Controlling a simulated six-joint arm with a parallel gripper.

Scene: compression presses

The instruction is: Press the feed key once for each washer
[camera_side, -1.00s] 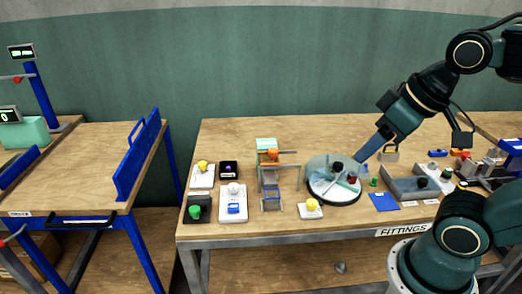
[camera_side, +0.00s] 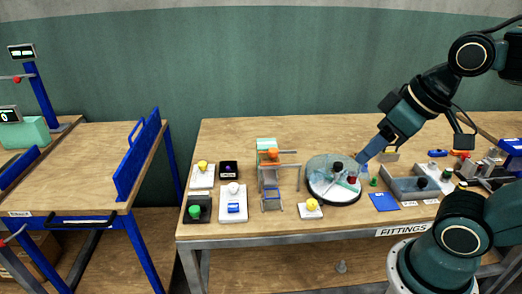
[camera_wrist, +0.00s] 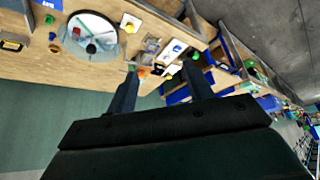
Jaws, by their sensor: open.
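My gripper (camera_side: 362,157) is open, its fingers pointing down and left just above the back right of the round grey-white dial (camera_side: 320,190). In the wrist view the two dark fingers (camera_wrist: 160,82) stand apart with nothing between them. The dial carries a dark knob, a red knob and a pale teal strip. Several button pads stand left of it: yellow on white (camera_side: 202,168), purple on black (camera_side: 228,168), green on black (camera_side: 195,212) and another yellow on white (camera_side: 311,205). I cannot tell which is the feed key. I cannot make out any washers.
A metal frame with an orange top (camera_side: 269,155) stands left of the dial. A grey tray (camera_side: 412,190) and a blue mat (camera_side: 384,202) lie to the right.

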